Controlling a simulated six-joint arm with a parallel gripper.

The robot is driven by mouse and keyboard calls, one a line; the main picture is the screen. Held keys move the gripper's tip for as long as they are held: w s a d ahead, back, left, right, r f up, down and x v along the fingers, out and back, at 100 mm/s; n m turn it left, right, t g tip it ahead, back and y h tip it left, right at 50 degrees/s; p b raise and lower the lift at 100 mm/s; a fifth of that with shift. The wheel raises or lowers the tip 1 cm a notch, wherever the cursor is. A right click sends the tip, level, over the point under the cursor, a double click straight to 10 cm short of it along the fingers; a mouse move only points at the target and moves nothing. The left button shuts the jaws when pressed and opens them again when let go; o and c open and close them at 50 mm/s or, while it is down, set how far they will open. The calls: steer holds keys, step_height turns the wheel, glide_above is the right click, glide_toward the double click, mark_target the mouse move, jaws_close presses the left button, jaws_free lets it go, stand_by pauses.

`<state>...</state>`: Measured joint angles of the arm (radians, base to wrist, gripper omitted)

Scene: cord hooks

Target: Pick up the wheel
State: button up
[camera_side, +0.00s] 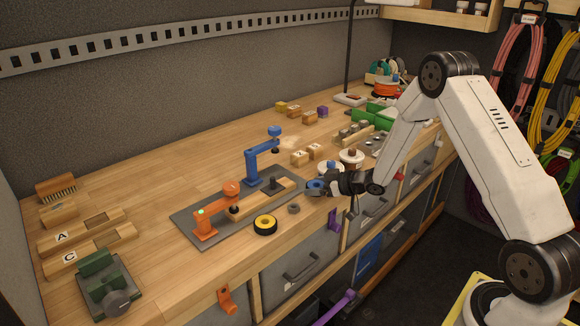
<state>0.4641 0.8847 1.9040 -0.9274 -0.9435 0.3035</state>
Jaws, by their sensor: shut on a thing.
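My gripper (322,187) is at the front edge of the bench, to the right of the grey mat. It is shut on a small round blue wheel (315,185), seen at its left tip. The fingers hide part of the wheel, and I cannot tell whether it touches the bench top. A yellow and black ring (265,225), also wheel-like, lies flat on the bench to the left, apart from my gripper.
A grey mat (190,218) holds an orange clamp post (206,224), a blue post (252,166) and a wooden bar. A small grey nut (294,208) lies near the gripper. Spools (351,156) stand just behind it. Bare bench lies at the back left.

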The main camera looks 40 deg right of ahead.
steer(key=s+a+r, duration=0.3)
steer(key=s+r, duration=0.8)
steer(key=s, duration=0.2)
steer(key=shift+s, duration=0.35)
steer(key=shift+r, duration=0.1)
steer(key=shift+w, duration=0.15)
steer(key=w+a, duration=0.2)
steer(key=w, duration=0.5)
steer(key=w+a, duration=0.2)
steer(key=w, duration=0.5)
steer(key=w+a, duration=0.2)
steer(key=w, duration=0.5)
steer(key=shift+w, duration=0.4)
steer(key=shift+f, duration=0.35)
